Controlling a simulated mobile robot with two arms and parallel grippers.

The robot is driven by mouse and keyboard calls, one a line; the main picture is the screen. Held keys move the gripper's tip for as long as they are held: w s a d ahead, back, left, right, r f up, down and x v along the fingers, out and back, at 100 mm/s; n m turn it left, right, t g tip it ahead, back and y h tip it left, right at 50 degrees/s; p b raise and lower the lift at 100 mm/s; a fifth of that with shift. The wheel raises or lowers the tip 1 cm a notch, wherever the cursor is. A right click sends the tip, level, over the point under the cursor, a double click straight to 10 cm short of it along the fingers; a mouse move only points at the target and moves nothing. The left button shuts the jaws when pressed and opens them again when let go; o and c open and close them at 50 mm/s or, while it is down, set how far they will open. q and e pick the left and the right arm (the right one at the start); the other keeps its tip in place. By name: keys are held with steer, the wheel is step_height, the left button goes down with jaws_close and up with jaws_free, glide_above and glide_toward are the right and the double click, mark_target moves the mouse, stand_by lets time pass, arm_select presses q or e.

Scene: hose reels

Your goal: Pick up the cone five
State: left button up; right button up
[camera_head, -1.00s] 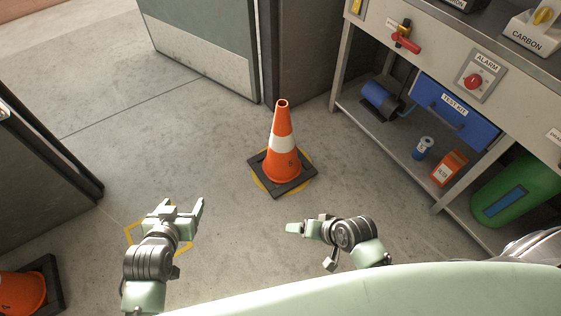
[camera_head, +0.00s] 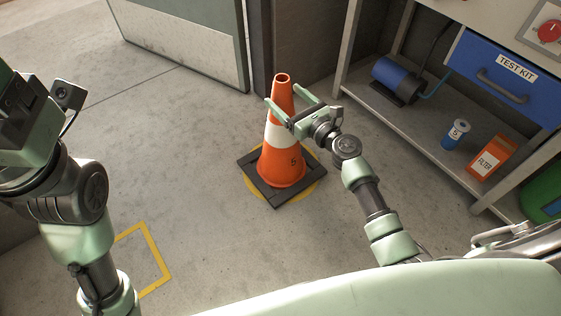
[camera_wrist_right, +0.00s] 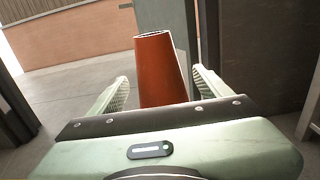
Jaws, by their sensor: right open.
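In the right wrist view the cone's orange top (camera_wrist_right: 162,70) rises between the two open fingers (camera_wrist_right: 160,80), with a gap showing on each side. My left gripper (camera_head: 40,110) is raised at the left edge of the head view, partly cut off, and its jaws do not show clearly.
The cone stands on a yellow floor marking (camera_head: 313,188). Another yellow outline (camera_head: 155,255) lies empty near my left arm. A metal shelf (camera_head: 410,128) at right holds a blue motor (camera_head: 395,80), a can (camera_head: 455,134) and a filter box (camera_head: 492,157). A grey door (camera_head: 190,40) stands behind.

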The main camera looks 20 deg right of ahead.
steer(key=x, duration=0.2)
steer(key=b+x, duration=0.1)
steer(key=x, duration=0.2)
steer(key=shift+w+r+b, duration=0.1)
steer(key=shift+r+b, duration=0.15)
steer(key=shift+b, duration=0.05)
jaws_close()
steer(key=shift+r, duration=0.25)
